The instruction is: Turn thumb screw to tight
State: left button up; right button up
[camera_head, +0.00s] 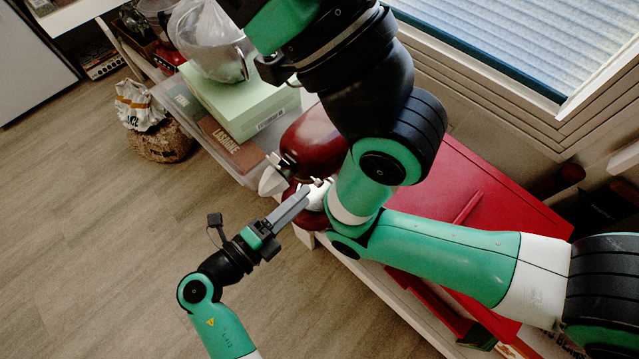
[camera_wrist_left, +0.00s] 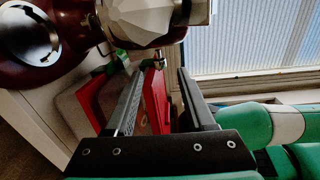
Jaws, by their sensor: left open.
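A dark red rounded appliance (camera_head: 313,140) with a pale metal fitting (camera_head: 273,181) sits on the low shelf, partly hidden behind my arm. In the left wrist view its red body (camera_wrist_left: 35,45) is at the upper left, beside a silver faceted part (camera_wrist_left: 145,18). A small metallic knob, seemingly the thumb screw (camera_wrist_left: 160,60), shows below that part. My left gripper (camera_head: 303,194) is open, its fingers reaching toward the appliance. In the left wrist view the left gripper (camera_wrist_left: 167,70) has the knob near its fingertips; contact cannot be told.
A red box-like surface (camera_head: 485,205) lies right of the appliance. A green box (camera_head: 235,110) with a clear bag (camera_head: 208,40) on it and a lasagne box (camera_head: 234,147) stand to the left. A window is at upper right. The wooden floor (camera_head: 90,240) at left is mostly free.

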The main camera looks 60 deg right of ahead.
aim_at(320, 181)
pick_arm(q)
jog(key=d, duration=0.1)
jog(key=d+b, duration=0.1)
jog(key=d, duration=0.1)
jog(key=s+d+b, duration=0.1)
jog(key=d, duration=0.1)
jog(key=shift+f, duration=0.35)
jog(key=shift+s+d+r, duration=0.1)
jog(key=shift+d+r, duration=0.05)
jog(key=shift+d, duration=0.4)
grip_shut()
